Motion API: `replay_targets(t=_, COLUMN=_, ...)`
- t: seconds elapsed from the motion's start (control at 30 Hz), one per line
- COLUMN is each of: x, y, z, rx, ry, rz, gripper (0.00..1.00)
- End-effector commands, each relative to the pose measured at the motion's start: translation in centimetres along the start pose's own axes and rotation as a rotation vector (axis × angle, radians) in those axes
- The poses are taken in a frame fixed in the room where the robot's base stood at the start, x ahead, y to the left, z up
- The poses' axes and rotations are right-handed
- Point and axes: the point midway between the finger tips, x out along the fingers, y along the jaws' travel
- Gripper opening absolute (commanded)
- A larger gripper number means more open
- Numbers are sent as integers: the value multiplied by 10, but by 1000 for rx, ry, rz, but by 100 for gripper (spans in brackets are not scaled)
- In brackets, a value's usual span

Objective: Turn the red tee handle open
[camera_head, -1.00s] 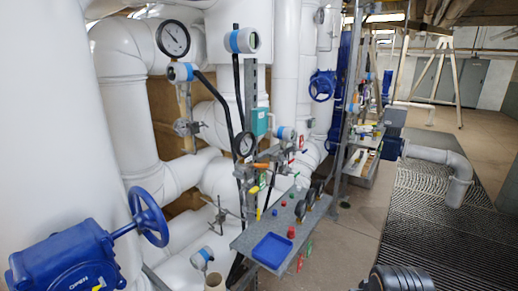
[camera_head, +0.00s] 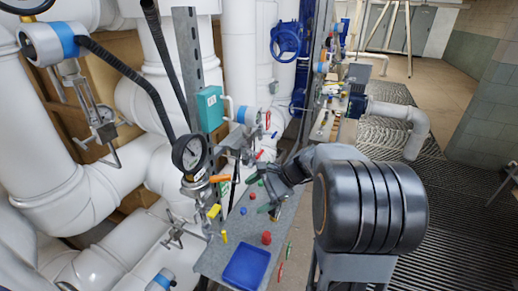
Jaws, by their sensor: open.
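Several small red parts show around the grey shelf (camera_head: 215,258), and I cannot tell for sure which is the tee handle. A red knob (camera_head: 267,238) stands on the shelf behind the blue tray (camera_head: 246,267). A smaller red piece (camera_head: 252,196) sits farther back, and a thin red handle-like piece (camera_head: 259,155) shows near the pipework behind. My gripper (camera_head: 258,182) is open and dark, above the far part of the shelf, close to the small red and green pieces. It appears apart from the red knob. My arm hides the shelf's right rear part.
A pressure gauge (camera_head: 190,153), an orange handle (camera_head: 220,178) and a yellow handle (camera_head: 214,211) stand left of my gripper. A teal box (camera_head: 210,108) is on the upright behind. Open floor lies right, with grating (camera_head: 455,225).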

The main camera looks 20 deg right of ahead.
Motion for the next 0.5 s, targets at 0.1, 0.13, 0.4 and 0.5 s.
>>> replay_targets(t=0.1, x=-32, y=-36, z=-40, rx=287, ry=-174, rz=-213, gripper=87)
replay_targets(t=0.13, x=-41, y=-42, z=-50, rx=344, ry=-214, rz=-262, gripper=87)
replay_targets(t=0.4, x=-105, y=-66, z=-119, rx=625, ry=-472, rz=-571, gripper=87)
replay_targets(t=0.5, x=-113, y=-70, z=-128, rx=656, ry=-510, rz=-617, gripper=87)
